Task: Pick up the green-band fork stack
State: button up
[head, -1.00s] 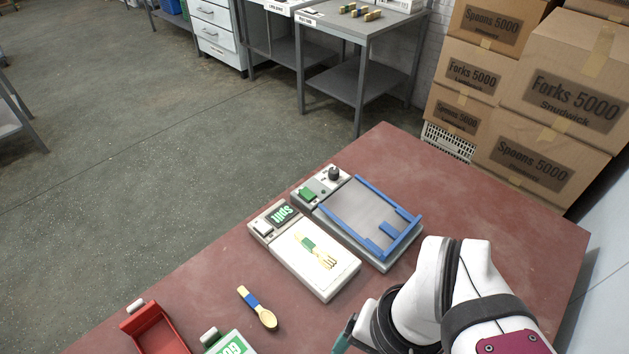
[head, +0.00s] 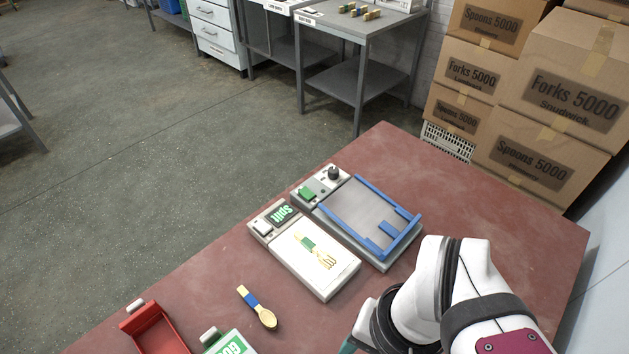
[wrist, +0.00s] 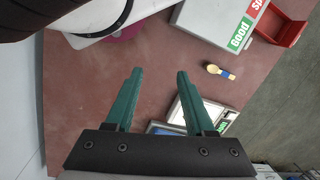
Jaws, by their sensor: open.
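The green-band fork stack (head: 316,251) lies flat on the white plate of a scale-like device (head: 335,280) whose display reads "Split". It is pale wood with a green band on the handle and its tines point to the lower right. My gripper (wrist: 160,72) shows teal fingers, open and empty, above the red table in the wrist view. In the head view only a bit of teal shows at the bottom edge, well apart from the forks. In the wrist view the device (wrist: 219,116) is partly behind the right finger, and I cannot make out the forks there.
A blue-railed grey tray device (head: 361,213) stands right behind the scale. A blue-band spoon (head: 258,307) lies on the red table (head: 470,205). A red bin (head: 158,329) and a device with a green label (head: 232,344) are at the front left. The table's right side is clear.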

jog(key=m+h, duration=0.2)
jog(key=m, duration=1.8)
send_over(312, 245)
jog(key=f, duration=0.2)
jog(key=shift+m, duration=0.7)
notch_tip(312, 245, down, 16)
grip_shut()
